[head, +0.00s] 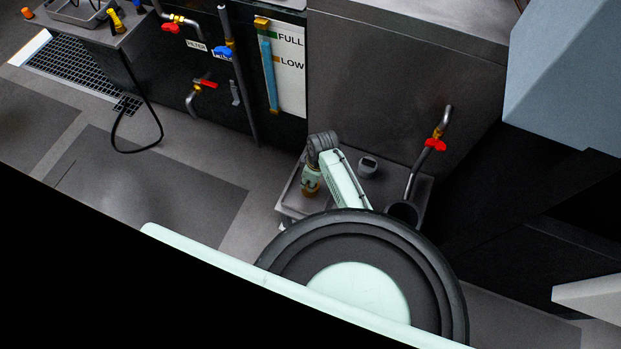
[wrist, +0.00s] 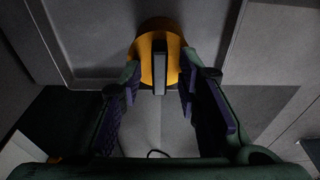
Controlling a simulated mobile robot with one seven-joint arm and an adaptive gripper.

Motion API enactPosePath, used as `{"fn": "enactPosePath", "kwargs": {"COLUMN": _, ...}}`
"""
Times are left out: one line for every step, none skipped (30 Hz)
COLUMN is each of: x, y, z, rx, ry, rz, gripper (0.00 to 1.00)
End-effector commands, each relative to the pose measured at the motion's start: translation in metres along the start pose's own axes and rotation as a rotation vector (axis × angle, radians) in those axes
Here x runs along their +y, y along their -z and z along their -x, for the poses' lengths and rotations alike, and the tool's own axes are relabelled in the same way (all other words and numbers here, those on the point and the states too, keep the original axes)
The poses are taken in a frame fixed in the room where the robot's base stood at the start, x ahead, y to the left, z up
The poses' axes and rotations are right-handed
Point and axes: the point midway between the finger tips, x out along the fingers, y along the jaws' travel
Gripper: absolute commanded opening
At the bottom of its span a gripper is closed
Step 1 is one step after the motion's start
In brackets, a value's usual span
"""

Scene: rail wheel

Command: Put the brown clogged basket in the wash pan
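A round orange-brown basket (wrist: 146,52) with a dark upright bar at its front lies between my fingers in the wrist view. It seems to be the brown basket, a small brown patch (head: 311,193) under my gripper in the head view. My gripper (wrist: 160,78) is open, with one finger at each side of the basket and a clear gap to the dark bar. I cannot tell whether the fingertips touch the basket's sides. A shallow grey metal pan (head: 66,17) on the bench at the top left may be the wash pan; its inside is partly cut off.
The basket is on a small grey cart (head: 290,208) against the metal cabinet. A black hose (head: 135,150) hangs below the bench. The floor between is clear.

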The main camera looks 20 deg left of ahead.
Motion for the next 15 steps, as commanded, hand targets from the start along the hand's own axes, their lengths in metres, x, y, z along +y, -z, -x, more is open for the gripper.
{"fn": "enactPosePath", "kwargs": {"x": 0.000, "y": 0.000, "z": 0.000, "rx": 0.000, "ry": 0.000, "rz": 0.000, "gripper": 0.31}}
{"fn": "enactPosePath", "kwargs": {"x": 0.000, "y": 0.000, "z": 0.000, "rx": 0.000, "ry": 0.000, "rz": 0.000, "gripper": 0.31}}
{"fn": "enactPosePath", "kwargs": {"x": 0.000, "y": 0.000, "z": 0.000, "rx": 0.000, "ry": 0.000, "rz": 0.000, "gripper": 0.31}}
{"fn": "enactPosePath", "kwargs": {"x": 0.000, "y": 0.000, "z": 0.000, "rx": 0.000, "ry": 0.000, "rz": 0.000, "gripper": 0.31}}
{"fn": "enactPosePath", "kwargs": {"x": 0.000, "y": 0.000, "z": 0.000, "rx": 0.000, "ry": 0.000, "rz": 0.000, "gripper": 0.31}}
{"fn": "enactPosePath", "kwargs": {"x": 0.000, "y": 0.000, "z": 0.000, "rx": 0.000, "ry": 0.000, "rz": 0.000, "gripper": 0.31}}
{"fn": "enactPosePath", "kwargs": {"x": 0.000, "y": 0.000, "z": 0.001, "rx": 0.000, "ry": 0.000, "rz": 0.000, "gripper": 0.31}}
{"fn": "enactPosePath", "kwargs": {"x": 0.000, "y": 0.001, "z": 0.002, "rx": 0.000, "ry": 0.000, "rz": 0.000, "gripper": 0.31}}
{"fn": "enactPosePath", "kwargs": {"x": 0.000, "y": 0.001, "z": 0.004, "rx": 0.001, "ry": 0.000, "rz": 0.000, "gripper": 0.31}}
{"fn": "enactPosePath", "kwargs": {"x": 0.000, "y": 0.001, "z": 0.006, "rx": 0.001, "ry": -0.001, "rz": 0.000, "gripper": 0.31}}
{"fn": "enactPosePath", "kwargs": {"x": 0.001, "y": 0.000, "z": 0.008, "rx": 0.001, "ry": -0.002, "rz": 0.000, "gripper": 0.31}}
{"fn": "enactPosePath", "kwargs": {"x": 0.001, "y": 0.000, "z": 0.013, "rx": 0.001, "ry": -0.003, "rz": 0.000, "gripper": 0.31}}
{"fn": "enactPosePath", "kwargs": {"x": 0.002, "y": 0.000, "z": 0.018, "rx": 0.001, "ry": -0.004, "rz": 0.000, "gripper": 0.31}}
{"fn": "enactPosePath", "kwargs": {"x": 0.002, "y": -0.001, "z": 0.024, "rx": 0.001, "ry": -0.004, "rz": 0.000, "gripper": 0.31}}
{"fn": "enactPosePath", "kwargs": {"x": 0.002, "y": 0.000, "z": 0.032, "rx": 0.002, "ry": -0.004, "rz": 0.001, "gripper": 0.31}}
